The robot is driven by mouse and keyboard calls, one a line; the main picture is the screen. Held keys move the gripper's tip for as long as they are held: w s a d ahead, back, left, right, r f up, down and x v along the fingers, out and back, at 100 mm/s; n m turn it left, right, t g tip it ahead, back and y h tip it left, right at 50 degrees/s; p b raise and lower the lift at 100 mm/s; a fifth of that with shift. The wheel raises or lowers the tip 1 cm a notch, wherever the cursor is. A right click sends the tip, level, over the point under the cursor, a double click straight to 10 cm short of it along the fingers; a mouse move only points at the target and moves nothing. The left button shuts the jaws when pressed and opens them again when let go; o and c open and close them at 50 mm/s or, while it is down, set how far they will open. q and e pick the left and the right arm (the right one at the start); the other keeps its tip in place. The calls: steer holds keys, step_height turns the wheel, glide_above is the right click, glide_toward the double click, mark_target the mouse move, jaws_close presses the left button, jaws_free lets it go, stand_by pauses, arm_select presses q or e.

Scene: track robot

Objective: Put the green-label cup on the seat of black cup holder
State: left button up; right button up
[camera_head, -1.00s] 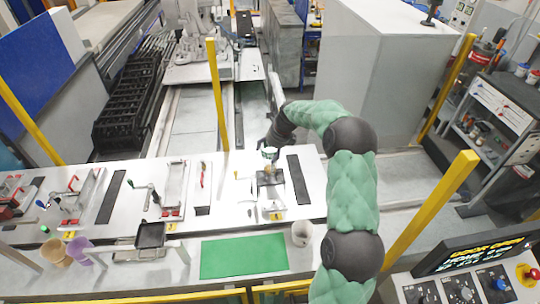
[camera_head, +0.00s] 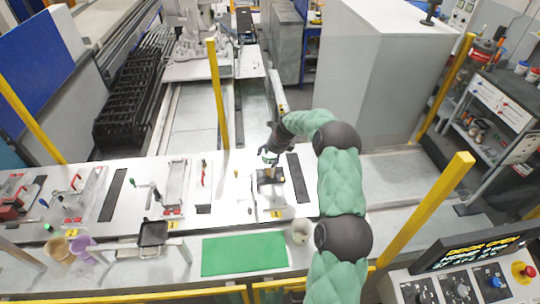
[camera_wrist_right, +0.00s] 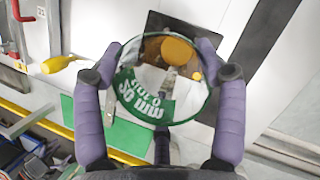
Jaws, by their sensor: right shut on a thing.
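The green-label cup (camera_wrist_right: 150,95) is a clear cup with green lettering and a green rim. In the right wrist view the purple fingers of my right gripper (camera_wrist_right: 165,100) are closed around it. In the head view my right gripper (camera_head: 268,156) holds it over the fixture at the right of the white bench, and the cup is small and partly hidden there. The black cup holder (camera_head: 270,179) shows just below the gripper, and its dark plate (camera_wrist_right: 226,36) appears behind the cup in the wrist view. I cannot tell whether cup and holder touch. My left gripper is not in view.
A green mat (camera_head: 244,254) lies at the front of the bench, with a white mug (camera_head: 300,232) right of it. A black tray (camera_head: 152,233) and tan (camera_head: 58,250) and purple (camera_head: 82,246) cups stand left. Clamp fixtures line the bench. Yellow posts stand around.

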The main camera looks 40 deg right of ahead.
steer(key=shift+f, duration=0.15)
steer(key=o, duration=1.5)
steer(key=shift+o, duration=0.2)
steer(key=shift+r, duration=0.25)
steer(key=b+v, duration=0.2)
steer(key=v, duration=0.9)
steer(key=shift+s+r, duration=0.25)
steer(key=shift+r, duration=0.1)
steer(key=shift+d, duration=0.1)
